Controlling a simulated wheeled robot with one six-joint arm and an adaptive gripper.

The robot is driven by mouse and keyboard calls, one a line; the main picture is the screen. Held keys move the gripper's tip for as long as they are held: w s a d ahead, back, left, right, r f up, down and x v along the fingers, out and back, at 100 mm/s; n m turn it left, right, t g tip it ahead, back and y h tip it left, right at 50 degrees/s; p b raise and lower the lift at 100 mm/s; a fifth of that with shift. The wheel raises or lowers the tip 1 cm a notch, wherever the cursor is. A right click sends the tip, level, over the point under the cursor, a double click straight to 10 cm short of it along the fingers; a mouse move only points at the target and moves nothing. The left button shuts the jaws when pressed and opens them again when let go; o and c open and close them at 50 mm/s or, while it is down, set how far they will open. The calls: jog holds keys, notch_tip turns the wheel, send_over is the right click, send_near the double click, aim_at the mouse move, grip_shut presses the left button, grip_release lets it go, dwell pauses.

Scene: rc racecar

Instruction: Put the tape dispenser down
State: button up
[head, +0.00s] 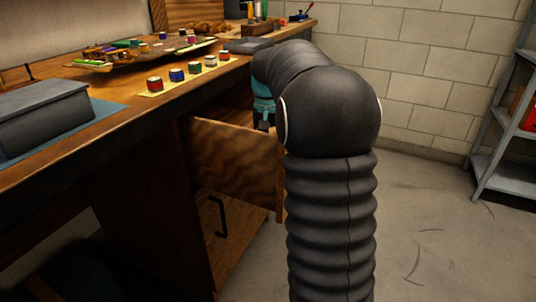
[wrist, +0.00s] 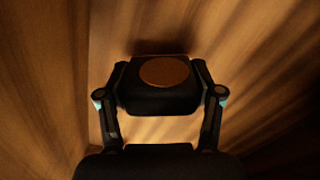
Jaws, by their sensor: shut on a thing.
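The tape dispenser (wrist: 160,98) appears in the wrist view as a black block with a round brown disc on its top. My gripper (wrist: 160,84) is shut on it, with one finger at each side. Wood-grained surfaces surround it, and a dark shadow lies just beyond it. I cannot tell whether its underside touches the wood. In the head view my gripper (head: 264,118) points down by the wooden panel (head: 235,155) of what looks like an open drawer under the workbench. The dispenser is hidden there.
The workbench (head: 140,118) holds a row of small coloured jars (head: 177,75), a cluttered board (head: 130,52) and a grey box (head: 45,117) on a blue mat. A black handle (head: 220,216) is below the panel. A metal shelf (head: 495,150) stands right; the floor between is clear.

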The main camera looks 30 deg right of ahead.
jog(key=shift+f, duration=1.15)
jog(key=shift+f, duration=0.15)
jog(key=o, duration=1.3)
notch_tip(320, 180, up, 12)
jog(key=shift+r+p, duration=0.15)
jog(key=shift+p, duration=0.6)
